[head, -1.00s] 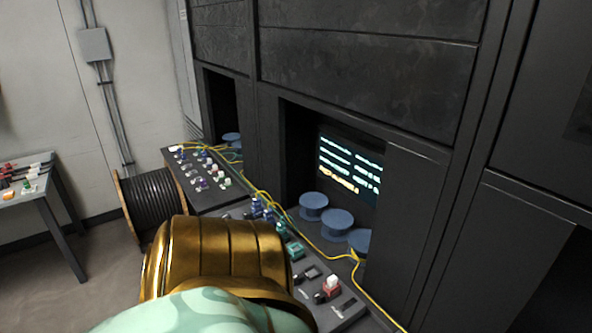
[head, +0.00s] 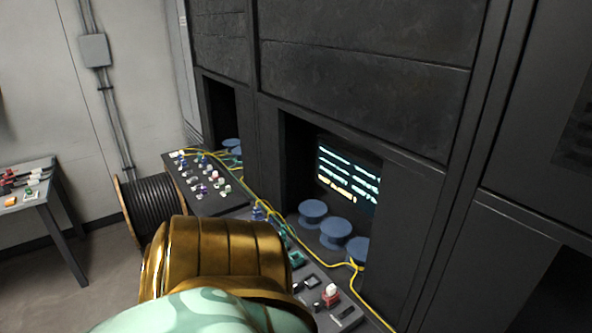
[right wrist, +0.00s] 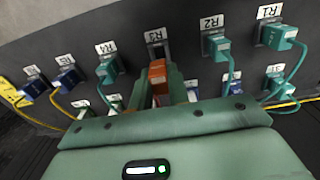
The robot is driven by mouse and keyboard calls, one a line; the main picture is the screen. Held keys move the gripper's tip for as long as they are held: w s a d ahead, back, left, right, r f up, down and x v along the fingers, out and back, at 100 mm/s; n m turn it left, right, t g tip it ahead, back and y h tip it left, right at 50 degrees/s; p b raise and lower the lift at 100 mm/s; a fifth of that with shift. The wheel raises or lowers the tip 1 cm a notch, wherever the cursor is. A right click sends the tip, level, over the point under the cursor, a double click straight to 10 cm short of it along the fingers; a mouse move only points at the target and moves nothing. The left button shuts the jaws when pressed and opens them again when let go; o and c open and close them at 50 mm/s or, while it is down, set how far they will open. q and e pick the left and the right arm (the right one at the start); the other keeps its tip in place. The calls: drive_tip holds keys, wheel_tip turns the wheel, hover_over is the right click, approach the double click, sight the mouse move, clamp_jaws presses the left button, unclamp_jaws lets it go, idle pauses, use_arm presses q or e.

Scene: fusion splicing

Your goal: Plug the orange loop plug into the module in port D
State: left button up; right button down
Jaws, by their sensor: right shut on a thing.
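In the right wrist view an orange plug (right wrist: 157,75) sits between the green fingers of my right gripper (right wrist: 158,88), which is shut on it. The plug is just below the dark slot of the port labelled R3 (right wrist: 158,50); I cannot tell whether it is touching or in it. In the head view my gold and mint arm covers the near part of the panel, and the right gripper and plug are hidden. No label D is readable, so I cannot pick out the module in port D. My left gripper is not in view.
Teal plugs with cables stand close by at R2 (right wrist: 221,49) and R1 (right wrist: 277,37). A yellow cable (head: 312,255) runs along the panel past blue spools (head: 335,233). A red and white plug (head: 331,295) stands nearby. A side table (head: 48,215) holds small parts, one orange.

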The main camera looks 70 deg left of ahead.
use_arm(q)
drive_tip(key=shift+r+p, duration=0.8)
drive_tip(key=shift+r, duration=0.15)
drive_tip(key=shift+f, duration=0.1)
